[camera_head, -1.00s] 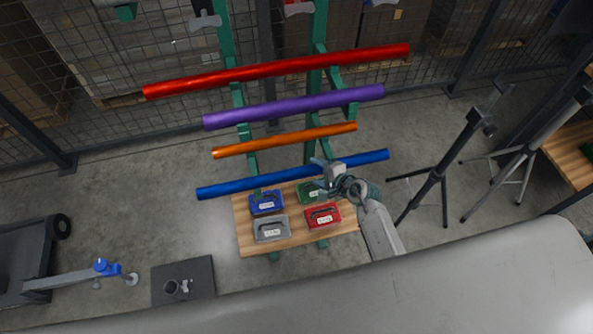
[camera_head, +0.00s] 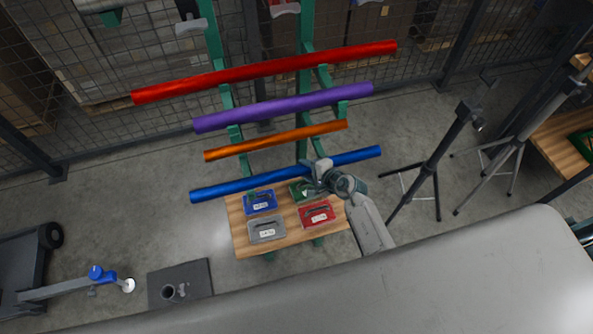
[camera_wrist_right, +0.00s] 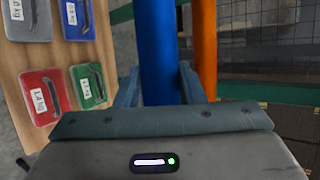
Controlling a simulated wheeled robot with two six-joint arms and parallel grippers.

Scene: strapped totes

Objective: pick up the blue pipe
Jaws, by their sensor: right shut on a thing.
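The blue pipe (camera_head: 240,184) lies across the green rack, lowest of the pipes, with its right end a little higher in the head view. My right gripper (camera_head: 317,170) is shut on it, right of its middle. In the right wrist view, the blue pipe (camera_wrist_right: 158,50) runs between the two fingers of my right gripper (camera_wrist_right: 160,88), which sit on either side of it. The part of the pipe inside the gripper is hidden. I cannot tell whether the pipe is clear of its rack arms. My left gripper is not in view.
Orange (camera_head: 270,141), purple (camera_head: 285,107) and red (camera_head: 265,69) pipes lie above the blue one on the rack. A wooden board (camera_head: 240,240) with several labelled weights is below. A black tripod (camera_head: 433,165) stands to the right. A mesh fence is behind.

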